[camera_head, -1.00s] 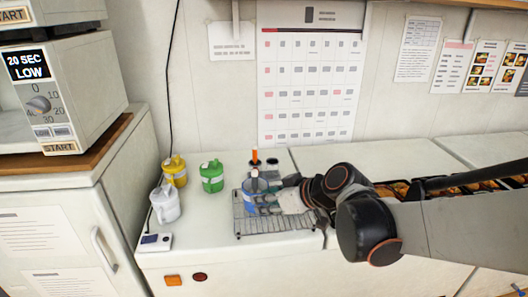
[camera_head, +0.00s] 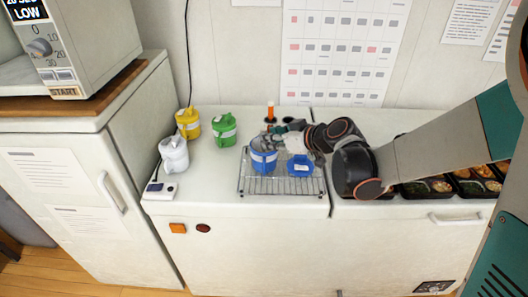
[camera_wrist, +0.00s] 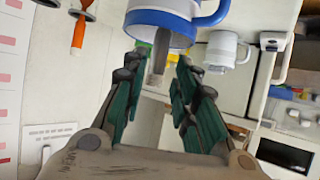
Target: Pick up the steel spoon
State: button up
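The steel spoon (camera_wrist: 158,58) shows in the wrist view as a grey handle standing out of the blue mug (camera_wrist: 165,22). The rest of the spoon is hidden in the mug. My gripper (camera_wrist: 158,75) is open, with one dark green finger on each side of the handle and a gap between them. In the head view the blue mug (camera_head: 263,160) stands on a wire rack (camera_head: 262,188). My gripper (camera_head: 285,145) reaches over it from the right, and the spoon cannot be made out there.
White (camera_head: 174,155), green (camera_head: 224,130) and yellow (camera_head: 188,123) mugs stand to the left. An orange-handled tool (camera_head: 270,112) stands behind. Filled bento trays (camera_head: 440,187) are at the right.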

jog(key=shift+f+b+x, duration=0.2)
jog(key=shift+b+x, duration=1)
jog(key=shift+x, duration=1.5)
jog(key=shift+d, duration=0.2)
jog(key=shift+c, duration=0.6)
grip_shut()
